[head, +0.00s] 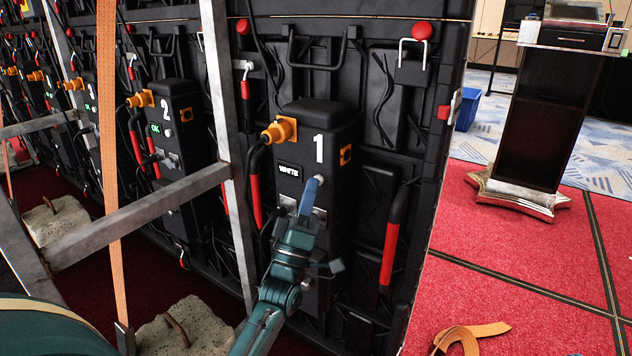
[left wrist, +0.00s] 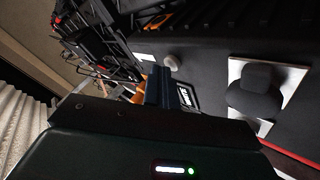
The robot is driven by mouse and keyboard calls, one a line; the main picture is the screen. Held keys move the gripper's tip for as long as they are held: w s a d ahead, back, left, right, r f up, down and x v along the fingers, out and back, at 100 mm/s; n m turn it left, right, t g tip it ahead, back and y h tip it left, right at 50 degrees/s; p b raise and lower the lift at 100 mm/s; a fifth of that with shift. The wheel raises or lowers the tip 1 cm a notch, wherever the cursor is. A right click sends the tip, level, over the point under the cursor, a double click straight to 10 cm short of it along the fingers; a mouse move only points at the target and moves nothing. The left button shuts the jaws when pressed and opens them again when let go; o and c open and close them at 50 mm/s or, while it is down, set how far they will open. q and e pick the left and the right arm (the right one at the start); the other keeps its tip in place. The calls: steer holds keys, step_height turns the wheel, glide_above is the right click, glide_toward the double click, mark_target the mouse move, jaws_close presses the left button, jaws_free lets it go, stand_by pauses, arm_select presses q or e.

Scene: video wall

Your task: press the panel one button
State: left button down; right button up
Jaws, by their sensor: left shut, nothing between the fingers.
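Panel one's black control box (head: 335,215) carries a white "1" and is mounted on the back of the video wall. Its small round silver button (head: 320,183) sits right of a white-lettered label (head: 289,171). My left gripper (head: 311,189) is shut and empty, with its blue fingertips just left of the button. In the left wrist view, the shut fingers (left wrist: 160,86) point at the box face, and the round button (left wrist: 172,62) shows just beyond their tips. I cannot tell whether they touch it. My right gripper is not in view.
A grey metal brace (head: 140,217) and an orange strap (head: 108,130) stand left of my arm. A concrete weight (head: 203,325) lies below. Panel two's box (head: 178,130) is farther left. A lectern (head: 545,115) stands on open red carpet at right.

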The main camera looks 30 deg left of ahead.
arm_select(q)
steer(key=shift+s+p, duration=0.45)
steer(key=shift+s, duration=0.4)
steer(key=shift+s+a+p, duration=0.15)
steer(key=shift+s+p, duration=0.5)
steer(key=shift+s, duration=0.6)
steer(key=shift+s+a+p, duration=0.1)
steer(key=shift+s+p, duration=0.5)
steer(key=shift+s, duration=0.65)
